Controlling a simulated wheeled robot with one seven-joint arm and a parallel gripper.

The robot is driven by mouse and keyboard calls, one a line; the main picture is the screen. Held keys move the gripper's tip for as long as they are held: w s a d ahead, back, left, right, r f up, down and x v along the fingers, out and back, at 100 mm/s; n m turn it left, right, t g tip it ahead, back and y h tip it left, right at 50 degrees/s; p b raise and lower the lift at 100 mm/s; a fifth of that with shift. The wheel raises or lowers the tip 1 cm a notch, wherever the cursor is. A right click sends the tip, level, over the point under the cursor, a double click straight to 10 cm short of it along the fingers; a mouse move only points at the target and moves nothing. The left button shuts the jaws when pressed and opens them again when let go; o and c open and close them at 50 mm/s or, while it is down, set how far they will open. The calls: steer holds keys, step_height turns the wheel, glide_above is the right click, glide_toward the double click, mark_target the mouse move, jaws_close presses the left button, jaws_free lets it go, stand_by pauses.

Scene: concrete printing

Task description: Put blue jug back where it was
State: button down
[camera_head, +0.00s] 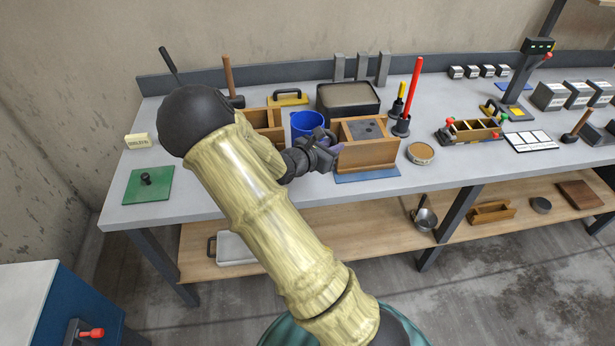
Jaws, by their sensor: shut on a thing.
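The blue jug (306,122) is upright over the middle-left of the grey bench (215,152), between two wooden boxes. My gripper (326,142) is at the jug's near right side and is shut on it. The fingers and the jug's lower part overlap in the picture, so the exact grip is hidden. I cannot tell whether the jug's base touches the bench.
A wooden box with a grey top (365,148) stands on a blue mat (368,175) close to the right of my gripper. Another wooden box (263,120) is to the left, partly behind my arm. A black tray (348,98) stands behind.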

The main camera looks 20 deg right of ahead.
steer(key=shift+f+p, duration=0.3)
steer(key=shift+f, duration=2.55)
steer(key=shift+f, duration=2.1)
steer(key=shift+f, duration=0.1)
steer(key=c, duration=1.4)
jaws_free()
steer(key=shift+c, duration=0.2)
